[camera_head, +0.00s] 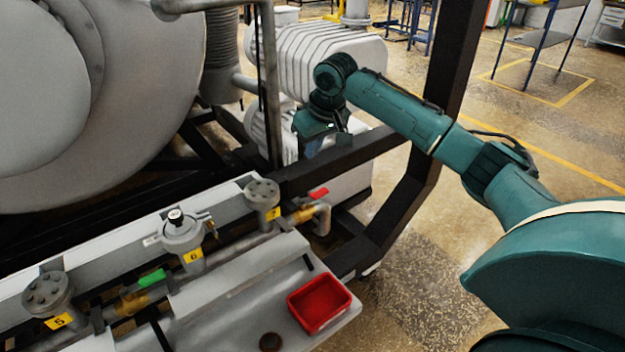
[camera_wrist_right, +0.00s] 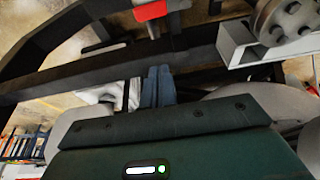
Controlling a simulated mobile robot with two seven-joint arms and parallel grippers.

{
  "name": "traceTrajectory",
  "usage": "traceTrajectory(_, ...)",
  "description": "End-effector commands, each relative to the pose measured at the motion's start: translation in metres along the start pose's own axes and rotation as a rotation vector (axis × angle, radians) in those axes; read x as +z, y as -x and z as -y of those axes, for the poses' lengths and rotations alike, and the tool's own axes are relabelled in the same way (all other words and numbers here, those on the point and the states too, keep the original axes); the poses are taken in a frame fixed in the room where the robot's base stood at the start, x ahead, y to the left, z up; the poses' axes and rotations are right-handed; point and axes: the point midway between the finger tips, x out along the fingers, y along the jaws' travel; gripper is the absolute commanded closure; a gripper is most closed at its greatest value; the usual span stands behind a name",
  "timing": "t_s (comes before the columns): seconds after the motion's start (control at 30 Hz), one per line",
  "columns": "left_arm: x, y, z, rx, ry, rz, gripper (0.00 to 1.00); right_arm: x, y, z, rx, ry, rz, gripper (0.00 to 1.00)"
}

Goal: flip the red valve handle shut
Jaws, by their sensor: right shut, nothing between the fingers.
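In the right wrist view the red handle (camera_wrist_right: 150,11) shows at the top edge, beyond my fingertips. My right gripper (camera_head: 323,144) is behind the black frame beam, above and beyond the handle, apart from it. In the right wrist view its two blue-grey fingers (camera_wrist_right: 158,72) are together with nothing between them. My left gripper is in neither view.
A black frame beam (camera_head: 345,160) and upright post (camera_head: 447,85) stand close to my right arm. A green handle (camera_head: 152,279) sits on another valve at left. A red tray (camera_head: 320,327) is on the front ledge. Open floor lies at right.

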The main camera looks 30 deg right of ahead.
Motion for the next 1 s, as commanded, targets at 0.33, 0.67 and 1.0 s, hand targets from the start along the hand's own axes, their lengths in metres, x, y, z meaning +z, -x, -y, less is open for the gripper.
traceTrajectory(0.33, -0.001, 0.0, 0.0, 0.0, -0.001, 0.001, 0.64, 0.001, -0.027, 0.0, 0.0, 0.001, 0.003, 1.0)
traceTrajectory(0.67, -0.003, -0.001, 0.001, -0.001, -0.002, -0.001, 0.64, 0.0, -0.089, 0.001, -0.001, -0.001, 0.002, 1.0)
traceTrajectory(1.0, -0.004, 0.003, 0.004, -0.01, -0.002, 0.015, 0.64, 0.027, -0.09, -0.001, 0.003, 0.003, 0.0, 1.0)
